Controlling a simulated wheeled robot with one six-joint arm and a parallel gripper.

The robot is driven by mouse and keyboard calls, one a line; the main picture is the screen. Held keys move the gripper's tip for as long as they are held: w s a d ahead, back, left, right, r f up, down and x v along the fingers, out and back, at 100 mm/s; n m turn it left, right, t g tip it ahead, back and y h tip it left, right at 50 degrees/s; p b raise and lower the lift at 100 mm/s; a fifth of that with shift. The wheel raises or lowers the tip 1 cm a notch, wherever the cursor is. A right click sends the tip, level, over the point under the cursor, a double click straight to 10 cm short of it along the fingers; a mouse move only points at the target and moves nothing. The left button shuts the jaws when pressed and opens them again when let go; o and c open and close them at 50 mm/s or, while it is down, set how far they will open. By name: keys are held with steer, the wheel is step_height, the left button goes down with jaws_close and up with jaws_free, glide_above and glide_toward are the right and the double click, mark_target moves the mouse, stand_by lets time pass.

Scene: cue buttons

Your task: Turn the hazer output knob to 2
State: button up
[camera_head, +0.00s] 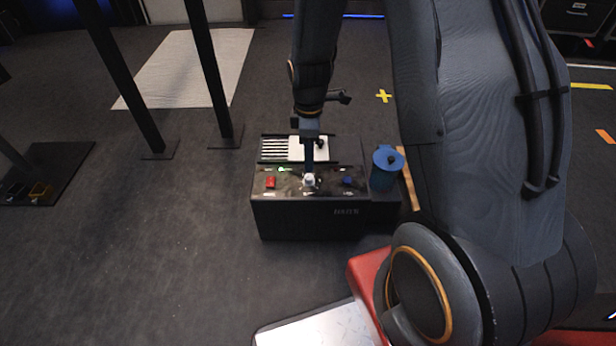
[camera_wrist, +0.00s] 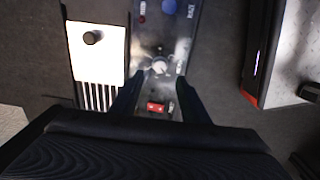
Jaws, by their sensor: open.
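The hazer (camera_head: 300,221) is a black box on the floor with a worn control panel on top. Its pale round output knob (camera_head: 309,181) sits mid-panel; in the wrist view the knob (camera_wrist: 160,67) shows beyond and between my fingertips. My gripper (camera_head: 309,170) points down over the panel and is open, with one finger (camera_wrist: 127,96) on each side of the knob's line. I cannot tell whether the fingers touch it. The knob's scale marks and pointer are too small to read.
A red switch (camera_head: 271,182) and a lit green lamp (camera_head: 281,169) are left of the knob. A blue button (camera_head: 348,181) is right. A white plate (camera_head: 296,149) and vent slats lie behind. A blue canister (camera_head: 385,172) stands at the hazer's right end.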

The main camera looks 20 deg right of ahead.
mark_target(309, 177)
step_height(309, 177, down, 8)
steer(key=b, duration=0.3)
steer(key=shift+r, duration=0.15)
jaws_close()
